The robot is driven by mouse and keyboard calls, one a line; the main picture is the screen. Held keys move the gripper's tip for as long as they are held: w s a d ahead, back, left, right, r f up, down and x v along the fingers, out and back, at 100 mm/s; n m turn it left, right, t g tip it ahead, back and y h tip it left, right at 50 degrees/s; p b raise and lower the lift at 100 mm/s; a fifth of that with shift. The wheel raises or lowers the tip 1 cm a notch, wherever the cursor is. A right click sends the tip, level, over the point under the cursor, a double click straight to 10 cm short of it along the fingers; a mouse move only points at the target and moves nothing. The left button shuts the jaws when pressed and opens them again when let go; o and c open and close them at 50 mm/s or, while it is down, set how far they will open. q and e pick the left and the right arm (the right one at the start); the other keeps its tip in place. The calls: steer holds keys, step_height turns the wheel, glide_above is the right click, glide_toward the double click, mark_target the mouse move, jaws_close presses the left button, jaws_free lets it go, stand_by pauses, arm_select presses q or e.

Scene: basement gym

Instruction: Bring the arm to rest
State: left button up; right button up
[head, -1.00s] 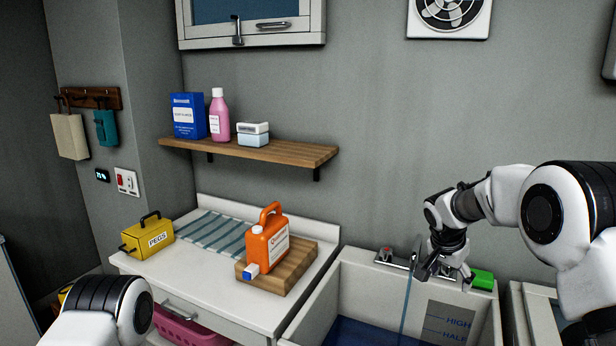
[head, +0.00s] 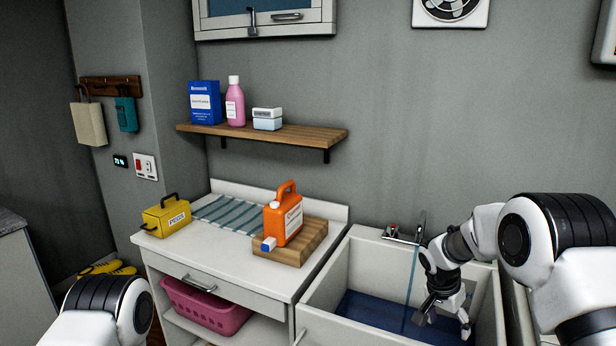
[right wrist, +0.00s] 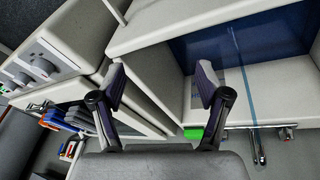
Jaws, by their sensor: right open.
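My right arm (head: 540,240) comes in from the right in the head view and bends down over the sink (head: 360,262). My right gripper (head: 445,322) is open and empty, pointing down at the sink's right part. In the right wrist view its two fingers (right wrist: 160,88) are spread with nothing between them. Part of my left arm (head: 110,310) shows at the lower left of the head view. My left gripper is out of view.
Dark blue water (head: 375,312) lies in the sink, with a thin blue stream (head: 411,290) below the tap (head: 403,235). An orange jug (head: 284,217) stands on a wooden board on the counter left of the sink. A green block (right wrist: 193,132) shows by the sink rim.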

steer(key=s+a+f+n+g+y+b, duration=0.1)
steer(key=s+a+f+g+b, duration=0.1)
steer(key=s+f, duration=0.9)
steer(key=s+a+f+g+y+b, duration=0.1)
steer(key=s+f+g+b, duration=0.15)
steer(key=s+f, duration=0.8)
steer(key=s+a+f+n+t+b, duration=0.1)
steer(key=s+a+f+n+t, duration=0.1)
steer(key=s, duration=0.7)
steer(key=s+a+f+n+t+y+b, duration=0.1)
steer(key=s+f+n+t, duration=0.1)
steer(key=s+f+n, duration=0.3)
steer(key=s+n, duration=0.1)
steer(key=s, duration=0.3)
steer(key=shift+s+a, duration=0.35)
steer(key=shift+a, duration=0.05)
